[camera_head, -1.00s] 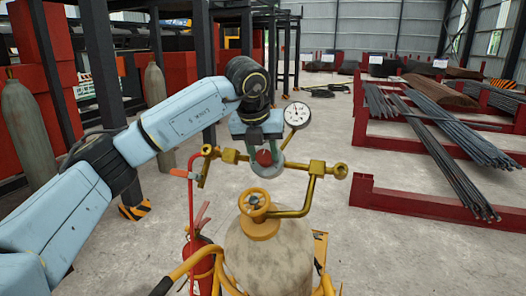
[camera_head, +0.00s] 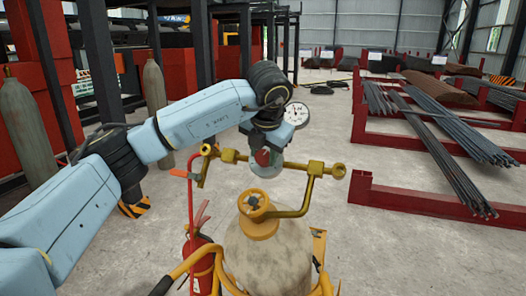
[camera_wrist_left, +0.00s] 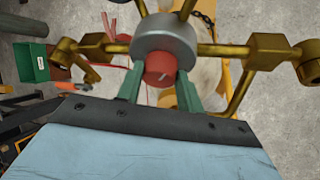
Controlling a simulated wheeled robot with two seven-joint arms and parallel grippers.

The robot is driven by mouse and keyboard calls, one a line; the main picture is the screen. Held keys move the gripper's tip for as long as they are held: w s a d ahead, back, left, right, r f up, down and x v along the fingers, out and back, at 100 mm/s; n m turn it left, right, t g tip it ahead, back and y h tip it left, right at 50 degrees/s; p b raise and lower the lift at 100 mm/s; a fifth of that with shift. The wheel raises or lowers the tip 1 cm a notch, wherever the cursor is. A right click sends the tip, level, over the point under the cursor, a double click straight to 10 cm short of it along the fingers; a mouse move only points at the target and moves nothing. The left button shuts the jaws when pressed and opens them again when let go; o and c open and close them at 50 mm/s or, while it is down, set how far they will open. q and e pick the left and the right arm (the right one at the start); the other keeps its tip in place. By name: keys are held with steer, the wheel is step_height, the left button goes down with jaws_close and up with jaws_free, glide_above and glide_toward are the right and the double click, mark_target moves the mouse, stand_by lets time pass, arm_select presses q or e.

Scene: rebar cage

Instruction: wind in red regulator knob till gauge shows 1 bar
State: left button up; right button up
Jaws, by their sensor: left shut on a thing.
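The red regulator knob (camera_wrist_left: 160,68) sits between the two green fingers of my left gripper (camera_wrist_left: 160,90), which is shut on it; a pale mark shows on the knob's face. In the head view the knob (camera_head: 263,157) is partly covered by my gripper (camera_head: 264,152). The grey regulator body (camera_wrist_left: 166,36) is behind the knob, on the brass pipework (camera_head: 300,168). The white gauge (camera_head: 297,114) stands up to the right of my wrist, partly hidden by it; its reading is too small to tell. My right gripper is in neither view.
Red racks (camera_head: 420,200) with steel bars are at the right. Open concrete floor lies between.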

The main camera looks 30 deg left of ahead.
arm_select(q)
steer(key=shift+d+m+y, duration=0.1)
steer(key=shift+m+y, duration=0.4)
steer(key=shift+m, duration=0.4)
steer(key=o, duration=1)
steer(key=shift+s+d+r, duration=0.1)
steer(key=shift+d+r, duration=0.1)
steer(key=shift+r, duration=0.15)
steer(key=v, duration=1.2)
steer(key=shift+s+d+r, duration=0.1)
steer(key=shift+s+r, duration=0.1)
steer(key=shift+s, duration=0.1)
